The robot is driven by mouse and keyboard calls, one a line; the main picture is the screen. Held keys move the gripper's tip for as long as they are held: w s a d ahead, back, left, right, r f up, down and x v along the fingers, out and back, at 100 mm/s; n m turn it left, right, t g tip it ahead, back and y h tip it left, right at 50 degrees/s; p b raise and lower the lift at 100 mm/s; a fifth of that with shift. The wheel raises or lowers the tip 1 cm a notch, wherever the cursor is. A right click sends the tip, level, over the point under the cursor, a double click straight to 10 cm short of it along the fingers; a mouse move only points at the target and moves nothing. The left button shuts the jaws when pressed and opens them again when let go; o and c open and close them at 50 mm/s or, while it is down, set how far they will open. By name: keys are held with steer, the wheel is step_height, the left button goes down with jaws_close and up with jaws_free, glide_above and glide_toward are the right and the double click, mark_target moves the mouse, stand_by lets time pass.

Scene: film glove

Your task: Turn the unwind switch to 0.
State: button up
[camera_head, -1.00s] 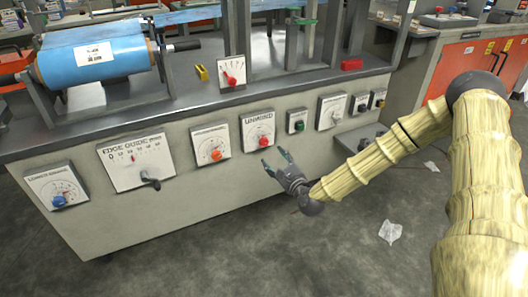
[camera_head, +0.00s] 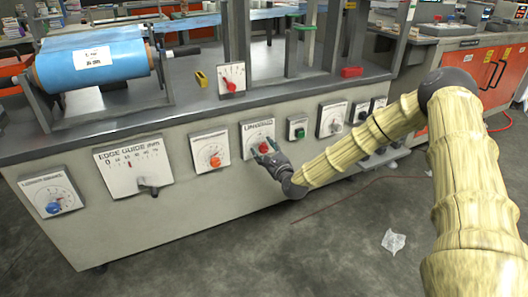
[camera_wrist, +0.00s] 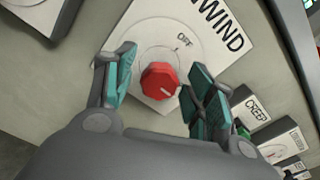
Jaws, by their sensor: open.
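The unwind switch is a red knob (camera_wrist: 160,80) on a white square plate (camera_wrist: 150,30) lettered "UNWIND" in the wrist view. "OFF" is printed above the knob. A pale mark shows on the knob's lower right; I see no clear 0. In the head view the plate (camera_head: 252,130) is on the cabinet's front, with the red knob (camera_head: 263,147) partly behind my gripper. My gripper (camera_head: 266,151) is open in front of it. In the wrist view its teal fingers (camera_wrist: 160,68) stand on either side of the knob, with visible gaps; contact is not seen.
An orange knob (camera_head: 215,161) is on the panel left of the switch. A green button (camera_head: 299,131) and a grey knob (camera_head: 336,127) are to its right. A "CREEP" plate (camera_wrist: 254,109) is close to my right finger. The floor in front is mostly open.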

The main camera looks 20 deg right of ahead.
steer(key=shift+w, duration=0.25)
steer(key=c, duration=1)
